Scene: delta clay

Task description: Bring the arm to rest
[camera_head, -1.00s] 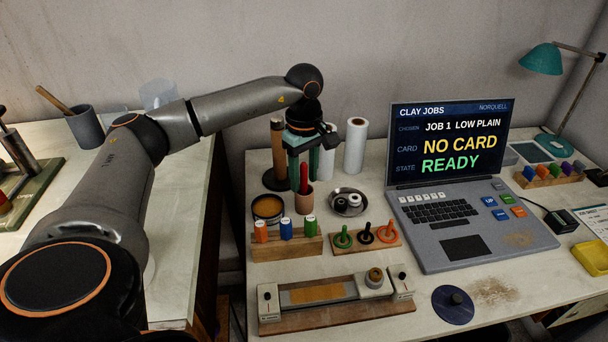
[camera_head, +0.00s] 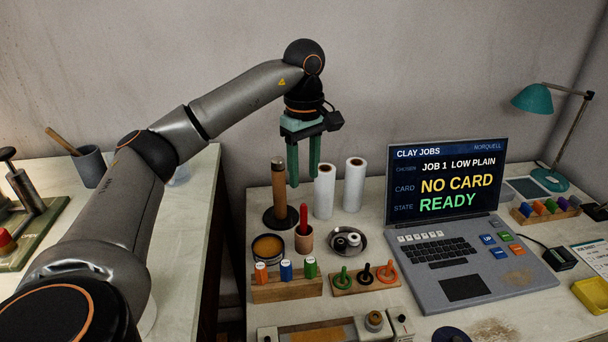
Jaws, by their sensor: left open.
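My left arm comes in from the left and reaches over the back of the right-hand table. My left gripper (camera_head: 305,180) has green fingers that point down and stand apart. It is open with nothing between the fingers. It hangs in the air in front of the back wall, above the cup with a red stick (camera_head: 304,237) and close to a brown roller on a stand (camera_head: 281,200) and a white roll (camera_head: 324,192). Whether it touches either cannot be told. My right gripper is not in view.
A laptop (camera_head: 465,285) reading "NO CARD READY" stands at the right. A wooden rack with coloured bottles (camera_head: 287,289), a rack of rings (camera_head: 364,281) and a metal dish (camera_head: 361,244) stand below the gripper. A teal lamp (camera_head: 533,99) is at far right.

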